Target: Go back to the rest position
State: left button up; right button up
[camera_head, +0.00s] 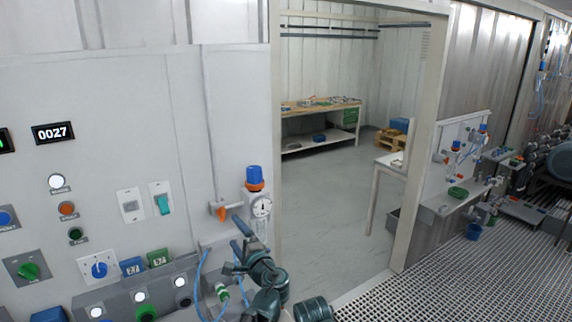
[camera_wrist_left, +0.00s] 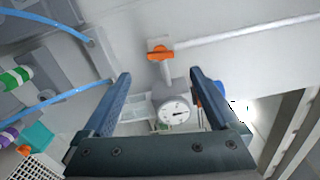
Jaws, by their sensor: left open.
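My left gripper (camera_head: 238,232) is open and empty in front of the wall panel, just below the round gauge. In the left wrist view my left gripper (camera_wrist_left: 158,82) shows its two blue fingers spread wide, with nothing held between them. The white-faced gauge (camera_head: 262,207) hangs on the panel under a blue cap. The gauge also shows between the fingers in the wrist view (camera_wrist_left: 174,110); I cannot tell how far it stands behind them. An orange valve handle (camera_head: 220,212) sits left of the gauge, and it shows beyond the fingertips in the wrist view (camera_wrist_left: 160,52). My right gripper is out of view.
Blue hoses (camera_head: 201,275) run down close to my left arm. A control panel with knobs (camera_head: 27,270) and buttons fills the left side. A doorway (camera_head: 320,200) opens to the right, with a workbench (camera_head: 320,107) inside. Grated floor (camera_head: 450,270) lies at right.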

aim_at(223, 215)
pick_arm(q)
jog(key=x, duration=0.9)
jog(key=shift+w+a, duration=0.25)
jog(key=shift+w, duration=0.05)
jog(key=v, duration=1.3)
jog(key=x, duration=1.3)
jog(key=m, duration=0.3)
jog(key=shift+r+m, duration=0.1)
jog(key=shift+m, duration=0.3)
jog(key=m, duration=0.3)
jog(key=shift+m, duration=0.4)
jog(key=m, duration=0.3)
jog(key=shift+d+m, duration=0.1)
jog(key=shift+m, duration=1.9)
